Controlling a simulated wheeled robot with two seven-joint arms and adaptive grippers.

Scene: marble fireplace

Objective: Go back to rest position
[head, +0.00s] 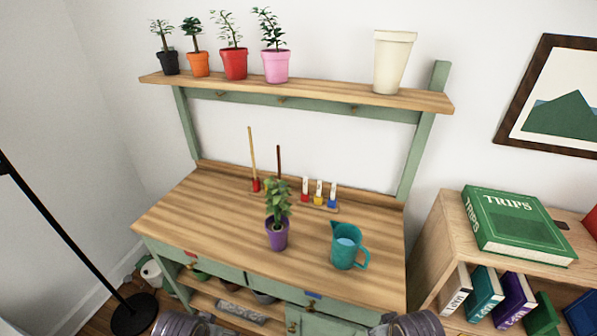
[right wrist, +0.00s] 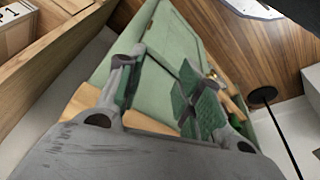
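My right gripper (right wrist: 158,85) shows in the right wrist view with its fingers apart. Nothing is visible between them. The green bench (right wrist: 185,45) lies beyond it, and I cannot tell how far off. My left gripper is not in view. In the head view only grey parts of my arms show at the bottom edge, below the bench.
The wooden bench top (head: 180,215) carries a plant in a purple pot (head: 277,237) and a teal jug (head: 345,245). Potted plants and a cream pot (head: 392,62) stand on the shelf (head: 330,90). A bookcase (head: 440,230) is right; a black lamp stand (head: 60,225) is left.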

